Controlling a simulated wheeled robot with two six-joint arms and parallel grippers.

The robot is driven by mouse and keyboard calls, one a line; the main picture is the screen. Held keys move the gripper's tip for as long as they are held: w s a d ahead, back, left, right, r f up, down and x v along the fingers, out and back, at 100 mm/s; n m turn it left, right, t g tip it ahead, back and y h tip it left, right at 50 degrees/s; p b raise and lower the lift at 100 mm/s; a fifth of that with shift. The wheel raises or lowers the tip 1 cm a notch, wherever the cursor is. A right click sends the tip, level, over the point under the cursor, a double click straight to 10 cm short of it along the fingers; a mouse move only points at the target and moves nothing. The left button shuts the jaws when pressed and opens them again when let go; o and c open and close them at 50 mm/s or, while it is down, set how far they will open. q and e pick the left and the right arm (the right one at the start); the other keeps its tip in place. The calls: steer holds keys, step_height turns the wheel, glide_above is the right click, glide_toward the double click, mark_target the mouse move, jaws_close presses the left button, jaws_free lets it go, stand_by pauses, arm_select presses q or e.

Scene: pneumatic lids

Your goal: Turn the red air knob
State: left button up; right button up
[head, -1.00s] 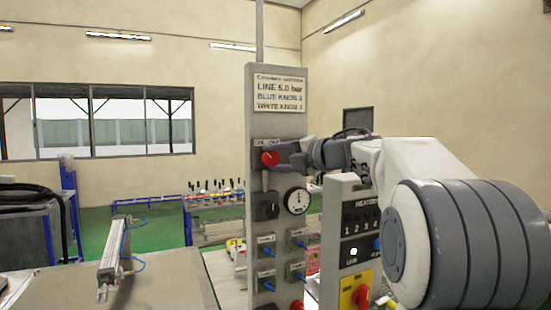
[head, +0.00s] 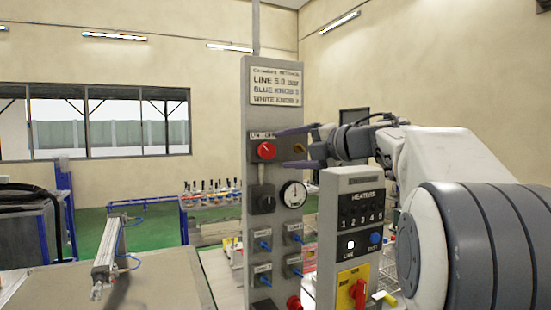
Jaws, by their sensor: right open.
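The red air knob (head: 266,150) sits on the upper part of a tall grey panel (head: 277,120), under a sign. A small label is just above the knob. My right gripper (head: 290,147) comes in from the right with its two fingers spread, one higher and one lower. The knob is fully in sight. My left gripper does not show.
A round gauge (head: 293,194) and a black knob (head: 264,199) are lower on the panel. Several blue-handled valves (head: 265,246) are below. A grey heater box (head: 351,222) with a red switch (head: 357,293) stands close below my right arm. A table (head: 170,285) with a cylinder (head: 106,255) is at left.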

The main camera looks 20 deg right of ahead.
steer(key=shift+b+v, duration=0.55)
steer(key=shift+v, duration=1.85)
steer(key=shift+a, duration=0.1)
